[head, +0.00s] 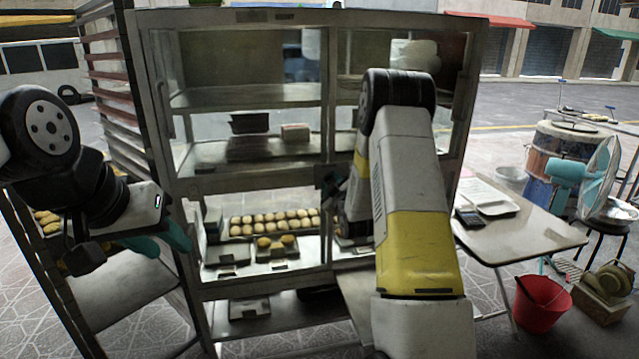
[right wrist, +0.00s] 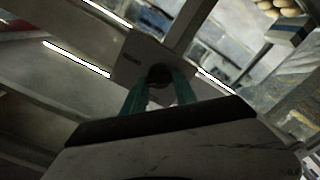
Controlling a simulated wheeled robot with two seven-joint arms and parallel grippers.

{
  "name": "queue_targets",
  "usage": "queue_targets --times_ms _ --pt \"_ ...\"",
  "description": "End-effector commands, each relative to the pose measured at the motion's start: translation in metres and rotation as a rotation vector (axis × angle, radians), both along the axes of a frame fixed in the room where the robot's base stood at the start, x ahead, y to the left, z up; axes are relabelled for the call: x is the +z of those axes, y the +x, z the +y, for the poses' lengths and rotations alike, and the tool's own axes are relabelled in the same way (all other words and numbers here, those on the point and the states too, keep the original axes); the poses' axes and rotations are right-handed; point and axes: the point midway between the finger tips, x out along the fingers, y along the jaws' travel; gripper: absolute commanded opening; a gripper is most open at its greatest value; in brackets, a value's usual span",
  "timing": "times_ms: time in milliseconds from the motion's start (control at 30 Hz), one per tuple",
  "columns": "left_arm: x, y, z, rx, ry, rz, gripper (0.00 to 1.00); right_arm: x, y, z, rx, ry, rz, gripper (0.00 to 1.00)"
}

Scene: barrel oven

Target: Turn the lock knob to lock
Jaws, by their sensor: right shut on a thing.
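The glass-fronted metal cabinet (head: 326,120) stands in the middle of the head view. In the right wrist view, the dark round lock knob (right wrist: 158,71) sits on a grey plate (right wrist: 128,62) on the cabinet frame. My right gripper (right wrist: 160,83) has its teal fingers on either side of the knob, shut on it. The knob is partly hidden between the fingertips, so its turn angle cannot be told. In the head view, my right arm hides most of that gripper. My left gripper (head: 162,243) is open and empty, in front of the cabinet's left side.
Trays of round buns (head: 275,223) lie on a cabinet shelf behind the glass. A folding table (head: 530,235) stands to the right, with a red bucket (head: 541,303) on the ground beside it. A rack with pastries (head: 47,222) is at the left.

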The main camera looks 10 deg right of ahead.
Motion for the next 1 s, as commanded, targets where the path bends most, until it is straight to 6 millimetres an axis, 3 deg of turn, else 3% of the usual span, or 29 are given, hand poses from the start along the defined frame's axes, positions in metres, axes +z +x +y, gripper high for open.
queue_targets --times_ms 600,1000 --pt "0.0 0.0 0.0 0.0 0.0 0.0 0.36 -0.0024 -0.0003 0.0022 0.002 -0.562 -0.013 0.0" --pt "0.0 0.0 0.0 0.0 0.0 0.0 0.36 -0.0037 -0.0003 0.0018 0.002 -0.773 -0.017 0.0"
